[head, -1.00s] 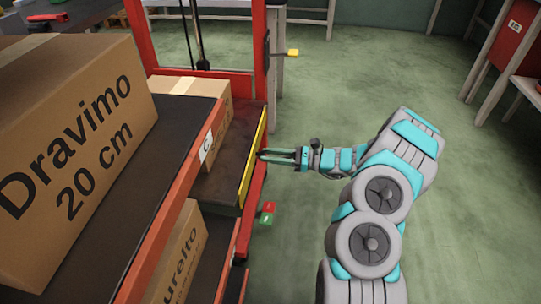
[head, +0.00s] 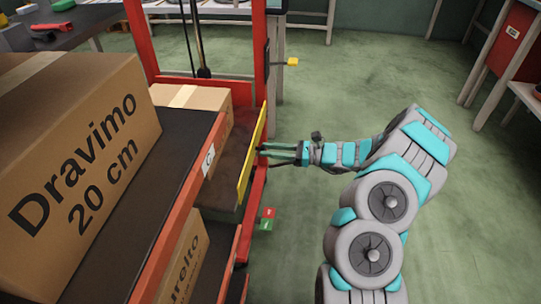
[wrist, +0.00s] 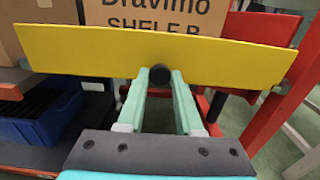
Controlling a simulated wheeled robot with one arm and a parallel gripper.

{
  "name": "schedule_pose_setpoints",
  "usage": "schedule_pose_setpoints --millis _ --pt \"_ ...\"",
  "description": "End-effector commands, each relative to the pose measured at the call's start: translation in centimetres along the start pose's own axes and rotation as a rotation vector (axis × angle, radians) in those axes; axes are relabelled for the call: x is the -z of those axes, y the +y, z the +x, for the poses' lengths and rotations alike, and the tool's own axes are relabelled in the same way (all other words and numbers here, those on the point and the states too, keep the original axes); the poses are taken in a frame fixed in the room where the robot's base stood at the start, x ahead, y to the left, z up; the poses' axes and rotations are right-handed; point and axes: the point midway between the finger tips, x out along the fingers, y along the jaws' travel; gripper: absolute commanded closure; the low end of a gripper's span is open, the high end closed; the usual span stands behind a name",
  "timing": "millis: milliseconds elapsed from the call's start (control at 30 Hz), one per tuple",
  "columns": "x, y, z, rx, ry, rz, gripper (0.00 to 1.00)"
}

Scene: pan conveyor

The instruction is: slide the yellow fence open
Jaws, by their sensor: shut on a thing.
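The yellow fence (head: 252,150) is a long flat panel along the right side of the dark lift platform (head: 222,185). In the wrist view the fence (wrist: 225,58) runs across the picture, with a round black knob (wrist: 160,73) at its middle. My gripper (head: 264,151) reaches the fence from the right. In the wrist view its green fingers (wrist: 162,84) are shut on the knob. The fence's far end is close to the red upright.
A red frame post (head: 260,60) stands beyond the platform. A large cardboard box (head: 85,130) sits on the near shelf, and a smaller box (head: 195,97) lies behind it. Red and green buttons (head: 267,213) sit below the fence.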

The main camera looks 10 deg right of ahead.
Motion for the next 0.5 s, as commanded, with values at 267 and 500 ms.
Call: schedule_pose_setpoints --millis 267,500 --pt "-0.62 -0.08 0.01 0.002 -0.012 -0.002 0.65" --pt "-0.45 -0.06 0.01 0.002 -0.009 -0.001 0.38"
